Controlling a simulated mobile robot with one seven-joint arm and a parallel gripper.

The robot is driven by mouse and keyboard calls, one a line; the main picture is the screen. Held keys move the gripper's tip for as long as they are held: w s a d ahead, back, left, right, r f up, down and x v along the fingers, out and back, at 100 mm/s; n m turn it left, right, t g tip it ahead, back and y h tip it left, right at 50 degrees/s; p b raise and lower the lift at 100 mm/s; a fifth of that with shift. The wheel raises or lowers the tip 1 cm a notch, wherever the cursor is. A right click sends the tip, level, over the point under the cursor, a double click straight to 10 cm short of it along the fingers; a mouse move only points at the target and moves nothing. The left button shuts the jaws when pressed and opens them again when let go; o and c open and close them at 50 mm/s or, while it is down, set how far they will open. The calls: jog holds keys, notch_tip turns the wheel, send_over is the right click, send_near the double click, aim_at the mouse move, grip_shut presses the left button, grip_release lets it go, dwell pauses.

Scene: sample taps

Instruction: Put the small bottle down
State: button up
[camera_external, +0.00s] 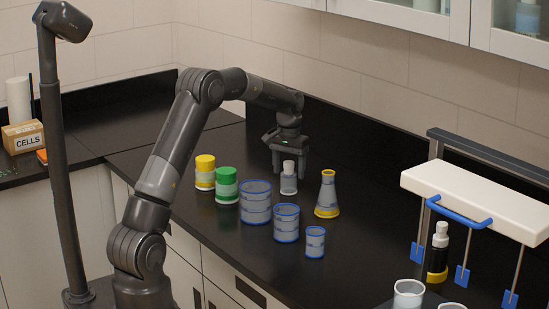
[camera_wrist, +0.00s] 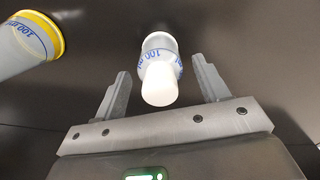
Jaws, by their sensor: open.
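The small bottle (camera_external: 288,180) is clear with a white cap and stands upright on the black counter (camera_external: 262,262). In the wrist view the bottle (camera_wrist: 160,66) shows its white cap and blue markings between the two fingers. My gripper (camera_external: 288,164) is open, with its fingers around the upper part of the bottle in the outside view. In the wrist view my gripper (camera_wrist: 162,85) has a gap on each side of the bottle, and neither finger appears to touch it.
A yellow-banded flask (camera_external: 327,195) stands just right of the bottle. Blue-rimmed beakers (camera_external: 256,202) are in front, with a green-lidded jar (camera_external: 227,185) and a yellow-lidded jar (camera_external: 205,172) to the left. A white-topped rack (camera_external: 470,198) with a dark bottle (camera_external: 438,255) is at right.

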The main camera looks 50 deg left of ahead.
notch_tip(320, 180, up, 10)
jog(key=shift+f, duration=0.1)
jog(key=shift+d+r, duration=0.1)
jog(key=shift+r, duration=0.55)
jog(key=s+d+r+m+t, duration=0.1)
jog(key=s+d+r+t, duration=0.1)
jog(key=s+d+r, duration=0.45)
jog(key=s+d+r+m+t, duration=0.1)
jog(key=s+d+r+m, duration=0.15)
jog(key=s+d, duration=0.75)
jog(key=s+d+f+t, duration=0.1)
jog(key=s+d+f, duration=0.1)
jog(key=s, duration=0.8)
jog(key=s+d+f+m+t, duration=0.1)
jog(key=s+f, duration=0.3)
jog(key=s, duration=0.7)
jog(key=shift+s+d+f+t, duration=0.25)
jog(key=shift+d+f+t, duration=0.05)
jog(key=shift+d, duration=0.35)
